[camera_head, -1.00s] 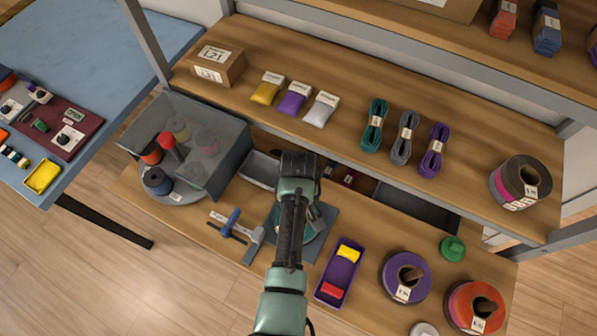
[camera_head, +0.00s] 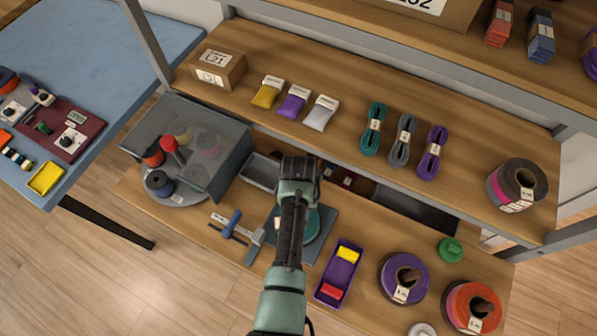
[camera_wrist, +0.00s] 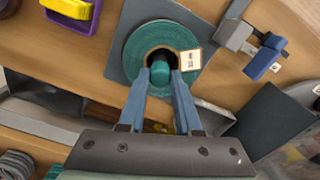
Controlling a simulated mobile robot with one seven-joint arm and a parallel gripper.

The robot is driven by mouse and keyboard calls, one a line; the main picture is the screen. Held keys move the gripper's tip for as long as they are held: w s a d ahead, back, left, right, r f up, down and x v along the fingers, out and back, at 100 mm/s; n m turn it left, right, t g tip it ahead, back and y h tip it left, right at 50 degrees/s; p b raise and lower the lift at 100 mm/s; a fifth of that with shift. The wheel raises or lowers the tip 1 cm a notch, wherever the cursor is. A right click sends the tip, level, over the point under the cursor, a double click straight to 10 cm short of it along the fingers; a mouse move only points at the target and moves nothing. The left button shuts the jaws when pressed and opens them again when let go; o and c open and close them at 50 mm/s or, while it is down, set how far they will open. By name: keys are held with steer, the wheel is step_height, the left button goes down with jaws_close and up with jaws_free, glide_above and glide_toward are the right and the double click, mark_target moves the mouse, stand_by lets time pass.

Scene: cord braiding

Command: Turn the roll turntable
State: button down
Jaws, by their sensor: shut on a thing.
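The roll turntable (camera_head: 182,198) stands at the left end of the lower shelf in the head view. It is a round grey disc carrying several rolls and a red-topped post (camera_head: 169,145). A see-through grey cover (camera_head: 225,160) hides part of it. Its edge also shows at the right of the wrist view (camera_wrist: 303,93). My gripper (camera_wrist: 160,76) is away from it, to its right, over a teal roll (camera_wrist: 133,52) lying on a grey plate (camera_wrist: 116,40). Its fingers are shut on a teal peg (camera_wrist: 160,70) at the roll's hole. My arm hides the fingers in the head view.
A blue-handled clamp tool (camera_head: 232,224) lies between the turntable and the plate. A purple tray (camera_head: 324,288), a purple roll (camera_head: 393,267) and an orange roll (camera_head: 470,300) stand to the right. The upper shelf (camera_head: 330,125) overhangs behind my arm.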

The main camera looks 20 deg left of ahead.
steer(key=shift+w+r+m+p, duration=0.1)
steer(key=shift+m+p, duration=0.35)
steer(key=shift+m, duration=2.45)
steer(key=shift+m+p, duration=0.3)
steer(key=shift+m, duration=2.3)
steer(key=shift+m+p, duration=0.3)
steer(key=shift+m, duration=4.8)
steer(key=shift+m, duration=0.6)
steer(key=c, duration=0.6)
jaws_free()
